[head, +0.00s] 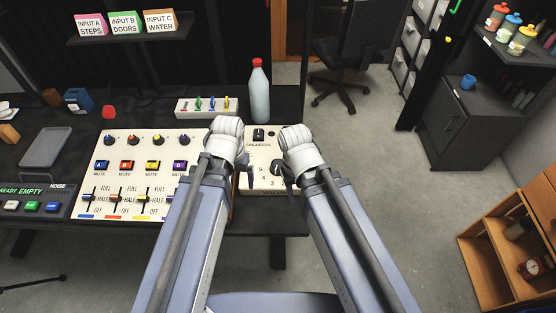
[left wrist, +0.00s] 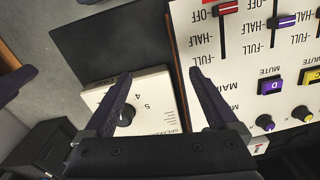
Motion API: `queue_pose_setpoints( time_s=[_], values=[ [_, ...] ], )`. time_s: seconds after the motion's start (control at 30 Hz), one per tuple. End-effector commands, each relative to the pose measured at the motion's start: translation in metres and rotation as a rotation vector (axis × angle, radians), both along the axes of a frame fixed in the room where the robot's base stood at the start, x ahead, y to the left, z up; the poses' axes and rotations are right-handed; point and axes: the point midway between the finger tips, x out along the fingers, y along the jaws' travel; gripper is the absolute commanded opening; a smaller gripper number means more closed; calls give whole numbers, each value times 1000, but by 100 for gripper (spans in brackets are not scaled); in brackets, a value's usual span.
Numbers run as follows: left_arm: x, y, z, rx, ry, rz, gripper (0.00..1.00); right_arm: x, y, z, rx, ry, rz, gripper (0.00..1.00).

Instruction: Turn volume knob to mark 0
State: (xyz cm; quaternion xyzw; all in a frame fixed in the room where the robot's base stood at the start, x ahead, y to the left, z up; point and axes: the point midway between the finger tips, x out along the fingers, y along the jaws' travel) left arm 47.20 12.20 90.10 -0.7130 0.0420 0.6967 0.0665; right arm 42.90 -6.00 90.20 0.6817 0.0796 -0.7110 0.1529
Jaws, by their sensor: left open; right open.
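The volume knob (head: 277,168) is a dark round knob on a small white speakers panel (head: 263,184). The numbers 5, 4 and 3 show beside it; its pointer is too small to read, and mark 0 is not clearly visible. My left gripper (head: 244,177) is over the panel's left edge. In the left wrist view my left gripper (left wrist: 159,73) is open and empty, and the knob (left wrist: 126,115) shows partly behind one finger. My right gripper (head: 289,184) is at the panel's right side, close to the knob; its fingers are partly hidden by the wrist.
A white mixer panel (head: 118,180) with sliders and coloured knobs lies left of the speakers panel. A bottle with a red cap (head: 259,92) and a small switch box (head: 206,107) stand behind. The floor (head: 400,190) right of the table is clear.

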Motion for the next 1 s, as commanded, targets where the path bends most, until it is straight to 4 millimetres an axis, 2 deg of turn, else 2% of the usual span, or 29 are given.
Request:
queue_pose_setpoints(
  time_s=[0.1, 0.23, 0.37, 0.57, 0.8, 1.0],
  values=[
    [24, 18, 0, -20, -19, -23, 93, 0, 0, 0, 0, 0, 0, 50],
    [43, 14, 1, -26, -23, -165, 93, 0, 0, 0, 0, 0, 0, 50],
    [58, 2, 1, -23, -18, -330, 93, 0, 0, 0, 0, 0, 0, 50],
    [83, -29, 0, -17, -1, -649, 93, 0, 0, 0, 0, 0, 0, 50],
    [115, -87, 0, -10, 27, -1151, 93, 0, 0, 0, 0, 0, 0, 50],
    [124, -117, 0, -8, 42, -1417, 93, 0, 0, 0, 0, 0, 0, 50]
  ],
)
